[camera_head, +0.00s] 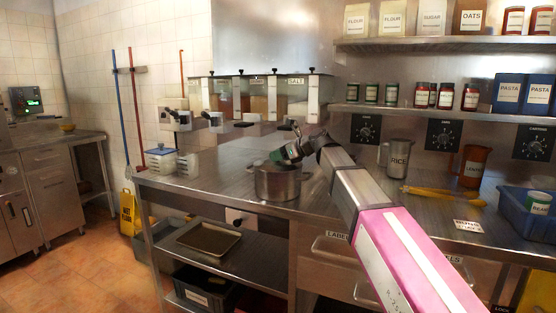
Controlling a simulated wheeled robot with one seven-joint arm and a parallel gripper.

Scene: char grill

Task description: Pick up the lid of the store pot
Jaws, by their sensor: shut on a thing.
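The steel store pot (278,186) stands upright on the steel counter, near its front edge. My gripper (283,156) is over the pot's top, reaching in from the right with its tip pointing down and left. It is shut on the lid, which is small in view and mostly hidden by the fingers and the pot's rim. I cannot tell whether the lid is touching the rim or a little above it.
Dispensers (262,98) hang on the wall behind. A blue bin (526,213) stands at far right. A white-and-blue container (160,158) stands left. Counter left of the pot is clear.

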